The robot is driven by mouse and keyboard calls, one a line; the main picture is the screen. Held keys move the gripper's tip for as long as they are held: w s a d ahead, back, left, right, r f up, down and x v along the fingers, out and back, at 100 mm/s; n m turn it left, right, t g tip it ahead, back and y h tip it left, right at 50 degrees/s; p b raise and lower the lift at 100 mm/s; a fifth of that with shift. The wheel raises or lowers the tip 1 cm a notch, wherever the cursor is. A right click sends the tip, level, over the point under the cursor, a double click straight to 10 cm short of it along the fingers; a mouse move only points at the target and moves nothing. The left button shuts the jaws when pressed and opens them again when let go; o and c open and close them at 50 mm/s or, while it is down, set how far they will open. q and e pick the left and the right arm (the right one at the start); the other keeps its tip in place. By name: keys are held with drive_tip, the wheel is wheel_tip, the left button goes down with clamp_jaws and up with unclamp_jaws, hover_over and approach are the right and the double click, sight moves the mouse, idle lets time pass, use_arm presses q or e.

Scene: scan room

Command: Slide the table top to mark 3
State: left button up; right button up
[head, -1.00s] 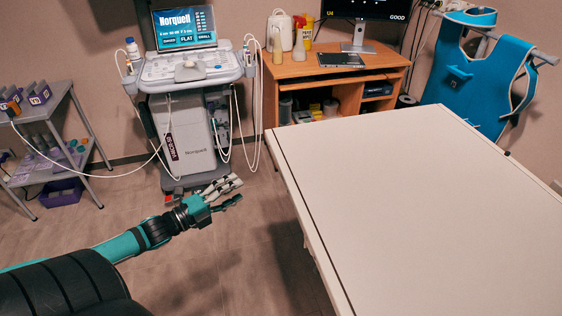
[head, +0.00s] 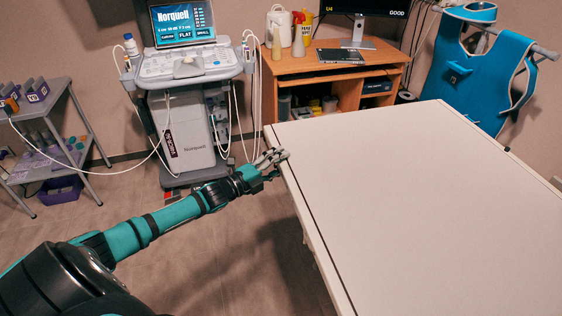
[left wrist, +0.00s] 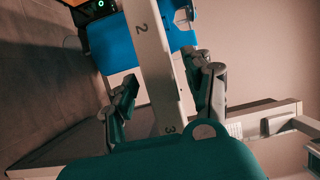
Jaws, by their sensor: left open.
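The white table top (head: 420,210) fills the right of the head view, with a dark line along its left side. My left gripper (head: 272,162) is at the table top's far left edge, its fingers at the rim. In the left wrist view my left gripper (left wrist: 166,92) is open, with fingers on both sides of a pale strip (left wrist: 152,52). The strip carries mark 2 (left wrist: 141,29) and mark 3 (left wrist: 171,129); mark 3 is nearer the wrist. I cannot tell whether the fingers touch the strip. My right gripper is not in view.
An ultrasound cart (head: 187,75) stands behind my left arm. A wooden desk (head: 335,68) stands beyond the table's far end, and a blue apron (head: 470,72) hangs at the far right. A grey shelf rack (head: 55,118) is at the left.

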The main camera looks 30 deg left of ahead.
use_arm(q)
drive_tip(key=shift+w+d, duration=0.15)
drive_tip(key=shift+w, duration=0.3)
clamp_jaws()
